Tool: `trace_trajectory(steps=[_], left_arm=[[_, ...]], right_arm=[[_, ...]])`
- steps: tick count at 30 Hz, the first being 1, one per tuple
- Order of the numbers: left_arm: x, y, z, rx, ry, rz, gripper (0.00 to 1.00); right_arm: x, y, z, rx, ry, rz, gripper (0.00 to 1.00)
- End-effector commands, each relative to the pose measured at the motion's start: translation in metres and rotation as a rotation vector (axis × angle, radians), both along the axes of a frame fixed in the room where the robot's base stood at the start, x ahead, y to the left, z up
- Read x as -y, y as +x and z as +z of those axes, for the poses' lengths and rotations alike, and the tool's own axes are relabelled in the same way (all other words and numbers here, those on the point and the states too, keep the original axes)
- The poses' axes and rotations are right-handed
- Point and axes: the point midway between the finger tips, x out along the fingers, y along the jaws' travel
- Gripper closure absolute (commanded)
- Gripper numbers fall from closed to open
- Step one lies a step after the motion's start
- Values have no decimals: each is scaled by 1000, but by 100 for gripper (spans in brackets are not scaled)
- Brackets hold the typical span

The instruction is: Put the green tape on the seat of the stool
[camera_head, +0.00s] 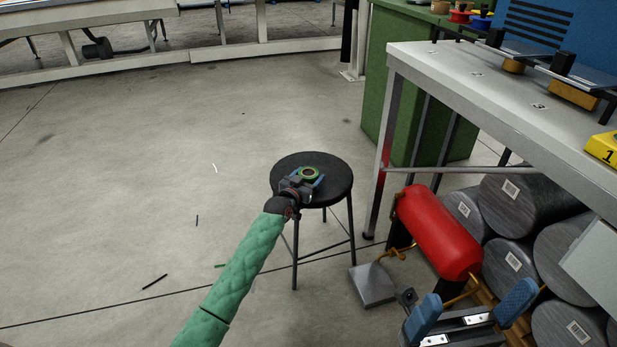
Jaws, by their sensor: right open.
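The green tape (310,173) is a small ring at the black round seat of the stool (328,163). My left gripper (308,176) reaches over the seat from the front left, with its blue fingers at the tape. I cannot tell whether the fingers grip the tape or only stand around it, nor whether the tape rests on the seat or is just above it. My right gripper (470,311) is open and empty at the bottom right, its blue fingers wide apart, far from the stool.
A grey workbench (430,62) with clamps and a yellow number marker (604,148) stands at the right. Under it are a red cylinder (438,232) and several grey drums (520,203). A green cabinet (385,95) stands behind. The floor left of the stool is mostly clear.

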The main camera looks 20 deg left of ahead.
Motion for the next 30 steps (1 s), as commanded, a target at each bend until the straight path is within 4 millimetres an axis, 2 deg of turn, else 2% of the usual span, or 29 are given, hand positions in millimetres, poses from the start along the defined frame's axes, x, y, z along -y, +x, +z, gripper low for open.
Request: trace_trajectory(steps=[1,2,14,20,30], left_arm=[[0,0,0,0,0,0,20],[0,0,0,0,0,0,14],[0,-3,3,0,-1,0,14],[-6,-27,4,-1,1,0,14],[-17,-82,4,-1,0,0,14]], right_arm=[[0,0,0,0,0,-1,10],[0,0,0,0,0,-1,10],[1,0,2,1,-2,-3,10],[2,0,7,3,-8,-14,10],[5,-1,9,-9,-26,-42,10]])
